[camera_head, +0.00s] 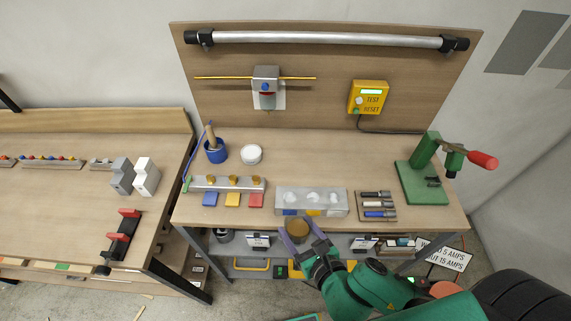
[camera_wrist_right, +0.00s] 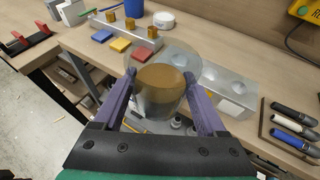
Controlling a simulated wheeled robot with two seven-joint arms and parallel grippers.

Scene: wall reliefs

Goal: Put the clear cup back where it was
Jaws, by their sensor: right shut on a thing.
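The clear cup (camera_head: 298,230) is between the fingers of my right gripper (camera_head: 302,231), in front of the bench's front edge in the head view. My right gripper is shut on it. In the right wrist view the clear cup (camera_wrist_right: 165,68) has a wide round rim and sits between the two purple fingers (camera_wrist_right: 166,98). A brown round patch shows in it; I cannot tell whether it is contents. A grey metal block (camera_head: 282,206) with several round pale spots on top stands just behind the cup, near the front edge. My left gripper is not in view.
Left of the block are a rail with gold knobs (camera_head: 228,184) and blue, yellow and red squares. Right are a pen tray (camera_head: 376,222) and a green press (camera_head: 425,180). Behind stand a blue cup (camera_head: 215,153) and white round dish (camera_head: 251,157). The middle bench is clear.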

